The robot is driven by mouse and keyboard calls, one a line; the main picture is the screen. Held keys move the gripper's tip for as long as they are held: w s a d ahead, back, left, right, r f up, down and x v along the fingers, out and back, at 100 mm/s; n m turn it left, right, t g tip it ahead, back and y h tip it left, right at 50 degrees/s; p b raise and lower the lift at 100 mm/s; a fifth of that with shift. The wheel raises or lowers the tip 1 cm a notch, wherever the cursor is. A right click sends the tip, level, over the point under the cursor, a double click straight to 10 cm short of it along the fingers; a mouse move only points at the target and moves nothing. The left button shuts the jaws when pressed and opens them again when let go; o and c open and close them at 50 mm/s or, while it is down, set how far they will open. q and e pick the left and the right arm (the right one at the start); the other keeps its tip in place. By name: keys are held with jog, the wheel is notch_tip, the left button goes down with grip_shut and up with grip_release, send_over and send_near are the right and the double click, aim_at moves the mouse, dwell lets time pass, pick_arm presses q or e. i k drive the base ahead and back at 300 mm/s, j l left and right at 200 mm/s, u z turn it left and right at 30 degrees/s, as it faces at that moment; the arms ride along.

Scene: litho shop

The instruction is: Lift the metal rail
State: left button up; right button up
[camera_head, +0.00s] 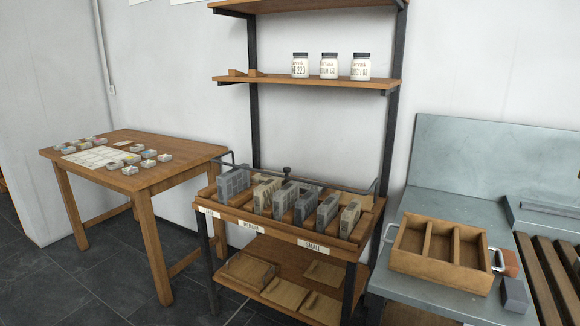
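A thin dark metal rail (330,187) runs across the top of a wooden rack (341,240) in the middle of the view. It has a small dark knob (287,172) near its middle, and its ends bend at the rack's left and right sides. The rail passes above and behind several upright grey and tan stone blocks (284,198), which partly hide what lies behind them. Whether the rail is hinged or loose cannot be told. Neither of my grippers is in view, and nothing touches the rail.
A shelf (280,80) with three white jars stands above the rack. A wooden table (150,178) with small blocks and sheets is at left. At right, a metal bench (400,290) bears a divided wooden tray (430,272) with metal handles and a grey block (515,295).

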aim_at(286, 169)
jog(key=i+j+z, duration=0.15)
jog(key=i+j, duration=0.2)
jog(key=i+j+z, duration=0.1)
jog(key=i+j, duration=0.25)
jog(key=i+j+z, duration=0.15)
jog(key=i+j, duration=0.2)
jog(key=i+j+z, duration=0.15)
jog(key=i+j, duration=0.15)
jog(key=j, duration=0.25)
jog(key=i+j+z, duration=0.15)
jog(key=j, duration=0.35)
jog(key=i, duration=0.1)
